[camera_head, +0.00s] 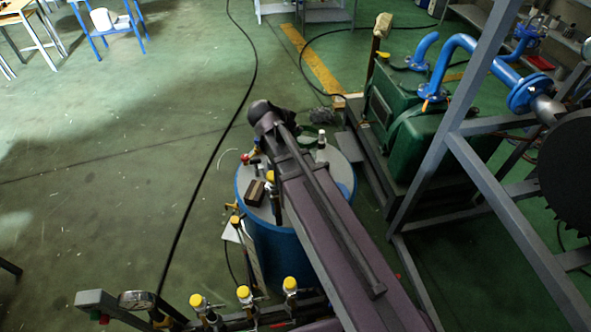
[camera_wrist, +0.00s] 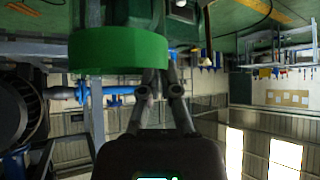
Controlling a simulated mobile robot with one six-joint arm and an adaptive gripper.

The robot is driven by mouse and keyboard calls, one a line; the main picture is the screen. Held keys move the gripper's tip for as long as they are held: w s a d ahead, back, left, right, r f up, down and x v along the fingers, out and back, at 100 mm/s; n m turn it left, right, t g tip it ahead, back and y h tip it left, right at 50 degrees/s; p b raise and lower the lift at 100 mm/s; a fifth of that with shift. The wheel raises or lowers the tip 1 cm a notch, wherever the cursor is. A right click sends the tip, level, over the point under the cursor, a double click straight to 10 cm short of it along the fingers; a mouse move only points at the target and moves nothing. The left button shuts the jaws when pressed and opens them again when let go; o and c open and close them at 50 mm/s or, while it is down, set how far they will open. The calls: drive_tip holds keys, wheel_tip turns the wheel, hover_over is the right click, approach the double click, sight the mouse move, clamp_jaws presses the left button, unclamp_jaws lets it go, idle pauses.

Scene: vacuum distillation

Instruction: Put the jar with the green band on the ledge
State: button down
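A wide green band (camera_wrist: 120,51) fills the upper left of the wrist view, with a clear, glassy part of the jar (camera_wrist: 122,12) above it. My gripper (camera_wrist: 162,78) reaches up to the right end of this band. Its two dark fingers run close together and their tips are hidden at the band, so I cannot tell whether they hold the jar. In the head view, a bit of green (camera_head: 308,137) shows beside the end of my arm, and the fingers are hidden there. I cannot make out the ledge for certain.
A blue drum (camera_head: 275,250) with fittings on its lid stands under my arm. A green machine (camera_head: 425,125) with blue pipes and a grey frame (camera_head: 480,185) are at right. Yellow-capped valves (camera_head: 244,294) line the front. The floor at left is mostly clear.

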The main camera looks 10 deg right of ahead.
drive_tip(key=w+a+r+m+p, duration=0.1)
drive_tip(key=w+a+r+p, duration=0.1)
drive_tip(key=w, duration=1)
wheel_tip(320, 180, up, 2)
drive_tip(key=shift+w+r+g+p, duration=0.1)
drive_tip(key=shift+w+g+p, duration=0.25)
drive_tip(key=shift+p, duration=0.45)
drive_tip(key=shift+s, duration=0.1)
wheel_tip(320, 180, down, 14)
drive_tip(key=b, duration=1.3)
drive_tip(key=shift+r+b, duration=0.2)
drive_tip(key=shift+b, duration=0.1)
drive_tip(key=shift+f, duration=0.15)
drive_tip(key=shift+f+b, duration=2.1)
drive_tip(key=shift+b, duration=0.15)
drive_tip(key=shift+f, duration=0.2)
drive_tip(key=c, duration=0.8)
unclamp_jaws()
drive_tip(key=shift+r, duration=0.1)
